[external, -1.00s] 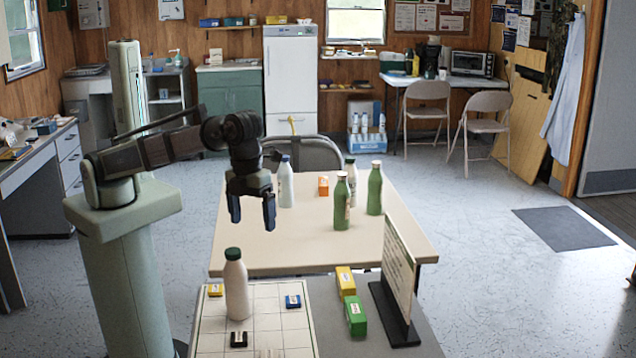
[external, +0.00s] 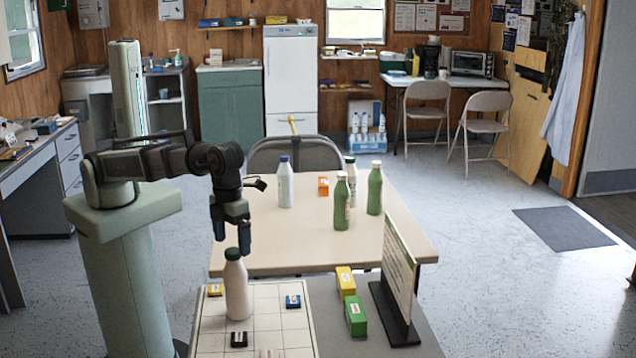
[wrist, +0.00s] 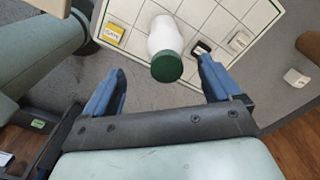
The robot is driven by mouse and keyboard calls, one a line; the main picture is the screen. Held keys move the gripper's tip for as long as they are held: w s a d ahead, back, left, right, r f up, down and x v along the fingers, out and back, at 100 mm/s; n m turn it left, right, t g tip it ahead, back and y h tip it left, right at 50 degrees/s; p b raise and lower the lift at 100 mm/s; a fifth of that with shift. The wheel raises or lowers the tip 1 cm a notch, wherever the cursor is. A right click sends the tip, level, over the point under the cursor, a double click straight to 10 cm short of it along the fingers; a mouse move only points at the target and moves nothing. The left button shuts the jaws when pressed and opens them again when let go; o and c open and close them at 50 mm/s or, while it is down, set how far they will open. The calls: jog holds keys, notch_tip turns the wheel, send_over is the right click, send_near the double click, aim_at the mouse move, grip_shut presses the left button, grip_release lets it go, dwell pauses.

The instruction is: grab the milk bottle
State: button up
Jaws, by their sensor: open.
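A white bottle with a dark green cap (external: 236,287) stands upright on a white gridded board (external: 270,328) at the front of the external view. In the wrist view the same white bottle (wrist: 165,38) shows cap-first, between and just beyond the fingertips. My gripper (external: 232,240) points down, with its blue fingers above and around the level of the cap. In the wrist view my gripper (wrist: 162,72) is open, with nothing held. Another white bottle with a green cap (external: 350,172) stands on the table behind, partly hidden by a green bottle.
On the board lie a yellow block (external: 215,290), a blue block (external: 293,301) and a black block (external: 239,339). Right of it are yellow (external: 345,280) and green boxes (external: 356,316) and an upright sign (external: 399,270). Green bottles (external: 375,188) and a pale blue-capped bottle (external: 285,183) stand farther back.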

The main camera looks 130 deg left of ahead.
aim_at(234, 265)
jog(key=shift+w+d+f, duration=0.1)
jog(key=shift+f, duration=1.1)
jog(key=shift+w+d+f, duration=0.1)
jog(key=shift+w+f, duration=0.05)
jog(key=shift+f, duration=1.1)
jog(key=shift+w+d+f, duration=0.1)
jog(key=shift+f, duration=1.1)
grip_shut()
